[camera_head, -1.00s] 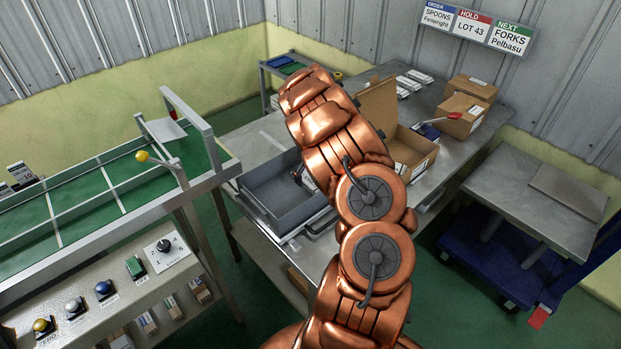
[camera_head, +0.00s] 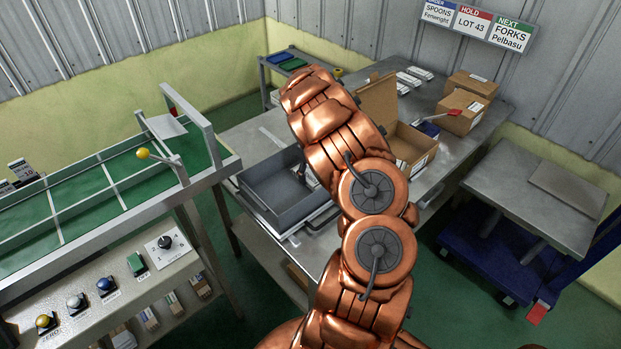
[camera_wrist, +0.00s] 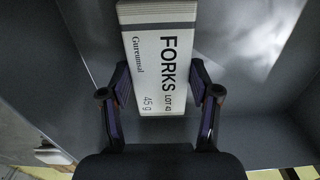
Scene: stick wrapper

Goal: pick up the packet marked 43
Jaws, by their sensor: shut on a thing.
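A white packet (camera_wrist: 158,55) printed "FORKS", "Gureumsal", "LOT 43" and "45 g" lies between the fingers of my gripper (camera_wrist: 160,82) in the wrist view. The fingers are shut on its two long sides, near the end with the weight mark. In the head view, the open grey tray (camera_head: 277,212) stands on the metal table. My arm hides most of my gripper and the packet there. I cannot tell if the packet touches the tray floor.
An open cardboard box (camera_head: 411,148) stands right of my arm, close to the tray. Closed boxes (camera_head: 472,84) and several white packets (camera_head: 414,74) lie farther back. A conveyor (camera_head: 90,205) stands at left. A blue cart (camera_head: 480,250) with a metal top stands at right.

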